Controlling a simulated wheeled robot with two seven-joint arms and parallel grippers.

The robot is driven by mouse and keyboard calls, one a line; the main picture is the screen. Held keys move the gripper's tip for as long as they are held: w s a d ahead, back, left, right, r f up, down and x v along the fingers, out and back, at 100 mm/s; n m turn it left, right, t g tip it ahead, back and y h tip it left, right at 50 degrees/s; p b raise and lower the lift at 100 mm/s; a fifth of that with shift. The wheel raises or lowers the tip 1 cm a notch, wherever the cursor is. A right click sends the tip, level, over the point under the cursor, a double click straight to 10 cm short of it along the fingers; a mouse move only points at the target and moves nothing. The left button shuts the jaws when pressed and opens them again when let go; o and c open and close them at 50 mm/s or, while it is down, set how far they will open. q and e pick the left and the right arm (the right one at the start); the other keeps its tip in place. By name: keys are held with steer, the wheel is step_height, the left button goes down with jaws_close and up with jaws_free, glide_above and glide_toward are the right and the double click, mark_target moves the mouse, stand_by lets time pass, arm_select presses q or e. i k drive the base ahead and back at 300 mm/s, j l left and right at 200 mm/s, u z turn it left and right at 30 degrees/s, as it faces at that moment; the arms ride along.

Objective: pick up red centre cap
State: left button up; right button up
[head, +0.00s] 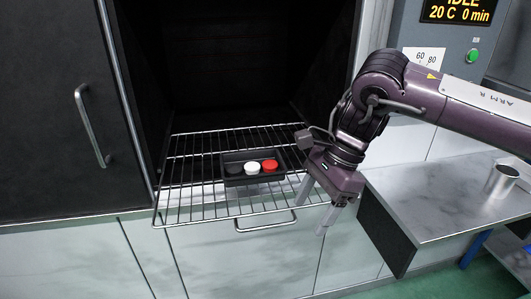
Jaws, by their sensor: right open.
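The red centre cap (269,165) lies at the right end of a small black tray (254,179). A white cap (251,168) lies beside it in the middle, and a dark cap (235,169) at the left end. The tray stands on a wire rack (190,205). My right gripper (315,209) is open and empty. Its fingers point down at the rack's right edge, to the right of the tray and apart from the red cap. My left gripper is not in view.
The rack extends from a dark oven chamber (235,60), with its door (55,110) at the left. A metal side table (450,200) with a metal cup (502,182) stands at the right. A control panel (440,50) is above it.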

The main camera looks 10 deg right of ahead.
mark_target(269, 165)
steer(key=i, duration=0.95)
